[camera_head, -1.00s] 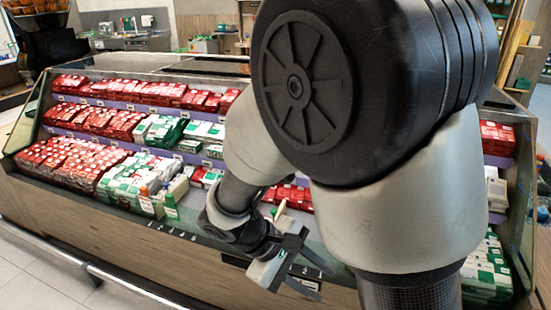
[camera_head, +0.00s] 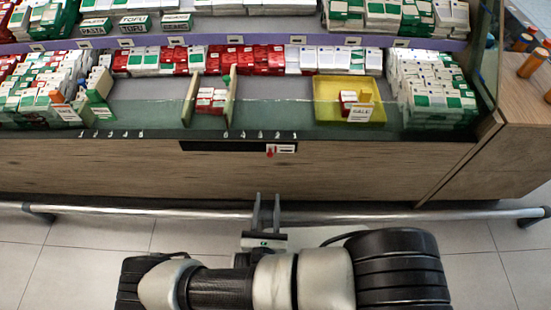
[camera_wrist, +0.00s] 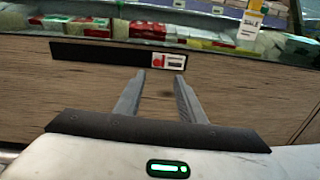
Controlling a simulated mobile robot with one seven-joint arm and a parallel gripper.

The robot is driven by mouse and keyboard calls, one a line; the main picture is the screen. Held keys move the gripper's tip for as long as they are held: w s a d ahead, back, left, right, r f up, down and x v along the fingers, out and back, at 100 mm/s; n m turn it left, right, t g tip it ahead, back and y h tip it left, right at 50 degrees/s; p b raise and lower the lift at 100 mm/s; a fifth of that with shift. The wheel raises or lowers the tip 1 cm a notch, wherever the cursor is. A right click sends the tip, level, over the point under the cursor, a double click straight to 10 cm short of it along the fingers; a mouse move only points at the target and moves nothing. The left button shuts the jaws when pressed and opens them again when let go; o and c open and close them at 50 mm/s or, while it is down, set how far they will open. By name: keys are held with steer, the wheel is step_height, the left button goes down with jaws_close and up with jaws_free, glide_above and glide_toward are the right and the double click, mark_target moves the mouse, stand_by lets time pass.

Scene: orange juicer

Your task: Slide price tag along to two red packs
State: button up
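The price tag (camera_head: 281,148) is a small white card with a red mark. It sits at the right end of a black rail (camera_head: 225,146) on the wooden front of the display case; in the wrist view the tag (camera_wrist: 168,60) is just beyond my fingertips. A few small red-and-white packs (camera_head: 211,98) lie between two upright dividers, above and left of the tag; their exact number is hard to tell. My gripper (camera_head: 266,203) is open and empty, below the tag and apart from it. In the wrist view its fingers (camera_wrist: 160,82) are spread, with bare wood between them.
A yellow tray (camera_head: 375,113) with a red-and-white pack and a sale card stands right of the dividers. Other packs fill the shelves behind. A metal bar (camera_head: 130,210) runs along the case's base near my gripper. The wooden front around the rail is clear.

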steer(key=f, duration=0.1)
steer(key=n+y+b, duration=0.1)
steer(key=b, duration=0.2)
glide_toward(270, 156)
steer(key=w, duration=0.8)
steer(key=shift+w+d+r, duration=0.1)
steer(key=shift+w, duration=0.2)
steer(key=shift+c, duration=0.4)
jaws_close()
